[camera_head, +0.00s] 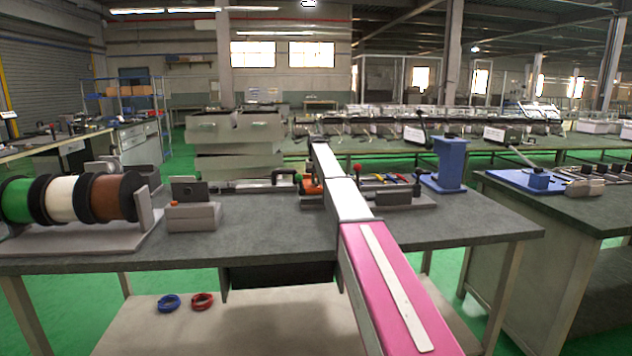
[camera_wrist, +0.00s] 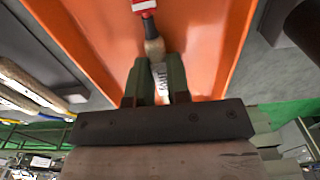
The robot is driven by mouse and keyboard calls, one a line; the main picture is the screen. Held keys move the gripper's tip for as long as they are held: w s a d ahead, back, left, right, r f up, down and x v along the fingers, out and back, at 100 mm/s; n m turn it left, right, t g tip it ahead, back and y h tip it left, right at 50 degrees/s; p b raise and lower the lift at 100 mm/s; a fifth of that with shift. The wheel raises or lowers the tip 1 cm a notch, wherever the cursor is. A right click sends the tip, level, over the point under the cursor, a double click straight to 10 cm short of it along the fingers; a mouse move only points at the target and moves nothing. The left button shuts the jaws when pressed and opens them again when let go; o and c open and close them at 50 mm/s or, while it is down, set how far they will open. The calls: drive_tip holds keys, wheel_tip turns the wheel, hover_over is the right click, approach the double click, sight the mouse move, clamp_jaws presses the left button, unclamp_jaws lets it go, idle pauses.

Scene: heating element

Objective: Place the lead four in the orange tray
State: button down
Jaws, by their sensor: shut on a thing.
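The orange tray (camera_wrist: 205,40) fills the upper middle of the wrist view, with its side walls running left and right of my gripper. A small part of an orange thing, likely this tray (camera_head: 311,186), shows beside my arm in the head view. My gripper (camera_wrist: 156,72) is shut on a lead (camera_wrist: 154,48), which has a tan body, a white printed label, a black sleeve and a red end. The lead lies over the tray's inside; whether it touches the floor I cannot tell. The gripper itself is hidden behind my arm in the head view.
More tan leads with white labels (camera_wrist: 35,88) lie left of the tray in the wrist view. On the workbench (camera_head: 262,228) are wire spools (camera_head: 62,198), a grey switch box (camera_head: 193,212), stacked grey bins (camera_head: 235,130) and a blue stand (camera_head: 450,165). The front middle of the bench is clear.

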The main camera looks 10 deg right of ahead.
sight(316, 181)
drive_tip(key=c, duration=1.1)
unclamp_jaws()
wheel_tip(316, 181, up, 12)
drive_tip(key=shift+s, duration=0.1)
